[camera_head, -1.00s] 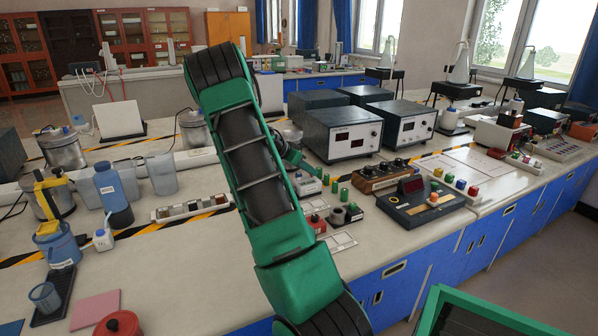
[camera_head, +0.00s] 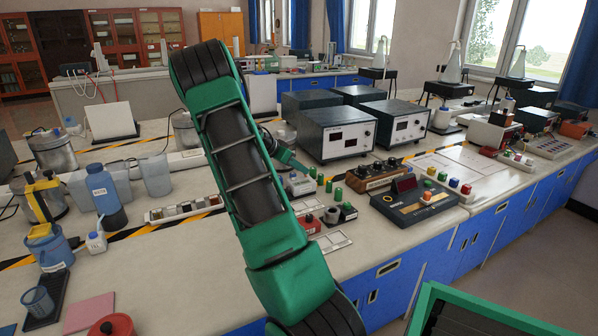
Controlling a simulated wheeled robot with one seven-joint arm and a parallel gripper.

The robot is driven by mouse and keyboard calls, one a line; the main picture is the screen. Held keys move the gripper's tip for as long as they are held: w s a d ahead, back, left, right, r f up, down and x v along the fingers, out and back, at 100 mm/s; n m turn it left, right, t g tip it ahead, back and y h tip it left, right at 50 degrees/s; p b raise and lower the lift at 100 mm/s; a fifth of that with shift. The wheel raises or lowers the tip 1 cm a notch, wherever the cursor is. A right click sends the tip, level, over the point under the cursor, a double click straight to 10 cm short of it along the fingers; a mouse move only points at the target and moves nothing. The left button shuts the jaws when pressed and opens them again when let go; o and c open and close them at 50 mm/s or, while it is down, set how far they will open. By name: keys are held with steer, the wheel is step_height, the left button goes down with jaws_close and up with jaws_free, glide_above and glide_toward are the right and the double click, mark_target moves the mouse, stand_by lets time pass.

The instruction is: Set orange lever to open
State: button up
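I cannot make out an orange lever for certain. A small orange part (camera_head: 427,196) sits on a dark control box (camera_head: 412,208) on the bench, right of my arm. My green arm rises through the middle of the view and hides part of the bench. Its far end, with my gripper (camera_head: 291,163), shows only in part behind the arm, pointing down and right toward a small grey box (camera_head: 298,184). The fingers are too small and covered to tell whether they are open. I see nothing held.
Small green posts (camera_head: 337,194), a red-topped block (camera_head: 309,224) and a wooden knob box (camera_head: 378,174) stand near my gripper. Large instrument boxes (camera_head: 336,137) are behind. Bottles and a blue jug (camera_head: 48,247) are at left. Bare bench (camera_head: 190,275) lies left of my arm.

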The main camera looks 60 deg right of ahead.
steer(key=v, duration=0.9)
stand_by(0.3)
